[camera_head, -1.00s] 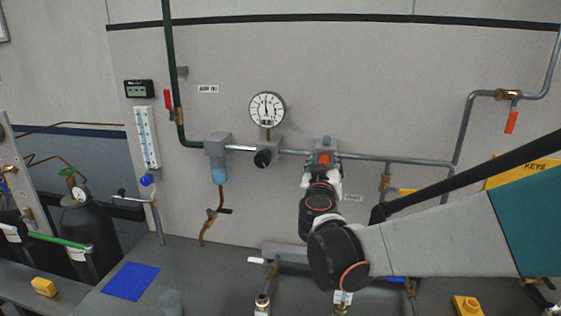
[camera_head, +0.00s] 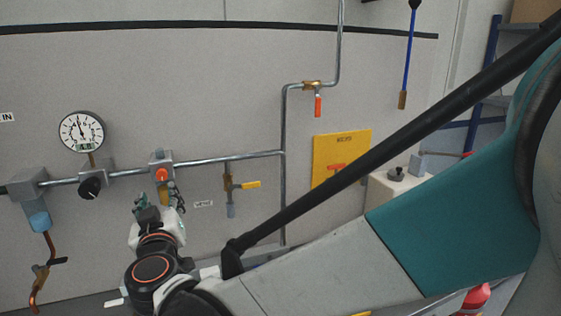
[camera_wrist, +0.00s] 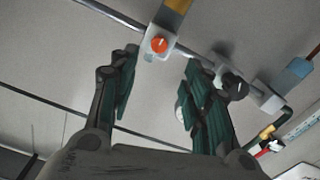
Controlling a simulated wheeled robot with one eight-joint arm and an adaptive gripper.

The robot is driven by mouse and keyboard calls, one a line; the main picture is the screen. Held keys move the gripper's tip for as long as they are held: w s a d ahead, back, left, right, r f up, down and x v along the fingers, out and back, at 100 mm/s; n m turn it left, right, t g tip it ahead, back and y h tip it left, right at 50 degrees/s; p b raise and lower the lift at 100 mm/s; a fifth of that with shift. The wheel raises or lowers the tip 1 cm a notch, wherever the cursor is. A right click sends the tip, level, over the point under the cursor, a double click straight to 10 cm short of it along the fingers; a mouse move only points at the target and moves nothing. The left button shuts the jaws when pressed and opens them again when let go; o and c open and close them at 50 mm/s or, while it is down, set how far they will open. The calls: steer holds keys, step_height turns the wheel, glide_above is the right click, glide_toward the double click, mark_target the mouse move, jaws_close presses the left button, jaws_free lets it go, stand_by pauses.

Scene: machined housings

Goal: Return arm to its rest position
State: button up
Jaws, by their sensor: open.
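My gripper (camera_head: 168,200) is in the lower left of the head view, just below the grey block with the orange knob (camera_head: 162,175) on the wall pipe. In the wrist view my gripper (camera_wrist: 160,78) has its two dark green fingers spread apart with nothing between them. The orange knob (camera_wrist: 159,45) shows beyond the fingertips there, apart from them. My arm runs from the gripper to the right edge of the head view.
A round gauge (camera_head: 82,132) and black knob (camera_head: 90,188) are left of the orange knob. A yellow-handled valve (camera_head: 240,186), red-handled valve (camera_head: 318,104) and yellow key board (camera_head: 341,158) are to the right. The wall above the pipe is mostly bare.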

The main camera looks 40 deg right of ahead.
steer(key=shift+s, duration=0.3)
steer(key=shift+s, duration=0.1)
steer(key=s+d+f+m+g+b, duration=0.1)
steer(key=s+d+f+g, duration=0.35)
steer(key=d, duration=0.25)
steer(key=s+a+f+n+g+y+b, duration=0.1)
steer(key=s+f+g+y, duration=0.1)
steer(key=s+f, duration=0.3)
steer(key=s+a+f+g+y+b, duration=0.1)
steer(key=s+f, duration=0.5)
steer(key=s, duration=0.6)
steer(key=a+g+y, duration=0.1)
steer(key=g+y, duration=0.1)
steer(key=shift+s+f+n+g+y, duration=0.15)
steer(key=shift+f+n+g+y, duration=0.15)
steer(key=shift+n+g, duration=0.1)
